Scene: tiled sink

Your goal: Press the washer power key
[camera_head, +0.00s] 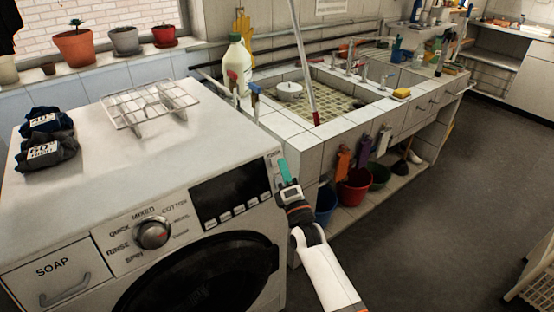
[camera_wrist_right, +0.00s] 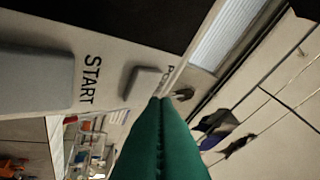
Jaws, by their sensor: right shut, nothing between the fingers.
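The white washer (camera_head: 190,150) stands at the left in the head view, with a dial (camera_head: 152,233) and a dark display (camera_head: 231,188) on its front. My right gripper (camera_head: 283,165) is at the right end of its panel, teal fingers shut and empty. In the right wrist view the green fingers (camera_wrist_right: 161,102) end right beside a small grey key (camera_wrist_right: 144,81), whose label starts with P and is partly hidden. I cannot tell whether they touch it. A larger grey START key (camera_wrist_right: 35,78) is to the left. My left gripper is not in view.
A tiled sink counter (camera_head: 300,128) is right of the washer, with red (camera_head: 355,187) and blue (camera_head: 325,205) buckets below. A wire rack (camera_head: 150,103) and dark folded cloths (camera_head: 46,138) lie on the washer top. The floor at the right is mostly clear.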

